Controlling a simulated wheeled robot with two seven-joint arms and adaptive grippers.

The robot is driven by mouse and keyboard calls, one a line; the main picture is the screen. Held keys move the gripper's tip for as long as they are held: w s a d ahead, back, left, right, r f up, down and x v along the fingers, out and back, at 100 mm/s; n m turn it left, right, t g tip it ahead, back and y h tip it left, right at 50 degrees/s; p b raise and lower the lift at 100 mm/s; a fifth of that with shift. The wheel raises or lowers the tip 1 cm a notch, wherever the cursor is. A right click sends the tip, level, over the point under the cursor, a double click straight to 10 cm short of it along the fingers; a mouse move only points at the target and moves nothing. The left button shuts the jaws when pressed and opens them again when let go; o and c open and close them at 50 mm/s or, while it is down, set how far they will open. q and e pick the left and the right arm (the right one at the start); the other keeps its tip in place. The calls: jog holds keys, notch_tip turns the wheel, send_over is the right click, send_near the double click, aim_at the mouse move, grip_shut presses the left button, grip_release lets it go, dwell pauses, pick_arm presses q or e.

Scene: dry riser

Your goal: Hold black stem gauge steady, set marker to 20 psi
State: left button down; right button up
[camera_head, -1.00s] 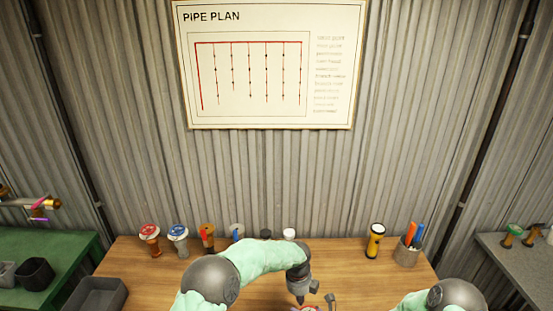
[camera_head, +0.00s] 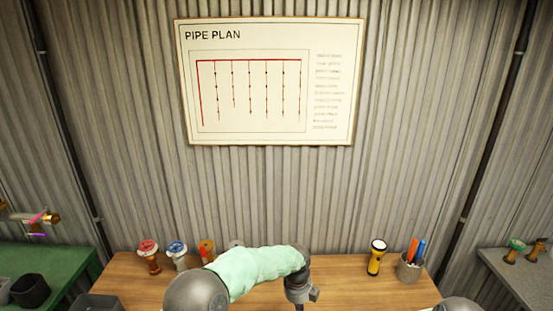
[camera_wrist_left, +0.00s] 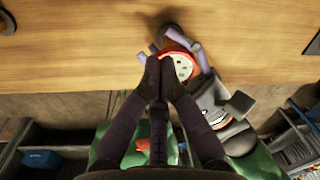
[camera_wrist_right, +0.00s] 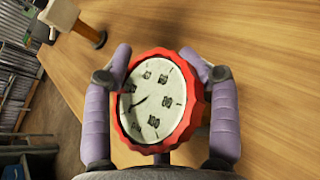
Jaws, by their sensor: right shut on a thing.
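The gauge (camera_wrist_right: 155,100) has a red scalloped rim and a white dial with dark numbers and a thin dark needle. My right gripper (camera_wrist_right: 163,75) is shut on it, one purple finger on each side of the rim. Its stem is mostly hidden behind the rim, so I cannot tell its colour. In the left wrist view the gauge (camera_wrist_left: 181,67) is partly covered by my left gripper (camera_wrist_left: 165,64), whose dark fingers are together at the rim's near left side. I cannot tell whether they touch it. The dial is too small to read surely. The head view does not show the gauge.
Red-topped (camera_head: 148,252) and blue-topped (camera_head: 177,252) pieces stand at the bench's back left. A yellow flashlight (camera_head: 376,258) and a cup of markers (camera_head: 410,266) stand at the back right. A pipe plan (camera_head: 270,80) hangs on the corrugated wall.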

pick_arm(q)
notch_tip(320, 180, down, 6)
jog(key=s, duration=0.1)
dwell(0.8)
jog(key=shift+s+d+f, duration=0.1)
jog(key=shift+s+d, duration=0.05)
jog(key=shift+s, duration=0.15)
dwell(0.7)
jog(key=shift+w+d, duration=0.25)
jog(key=shift+d, duration=0.3)
jog(key=shift+w, duration=0.15)
dwell(0.4)
notch_tip(320, 180, up, 6)
jog(key=a, duration=0.1)
dwell(0.7)
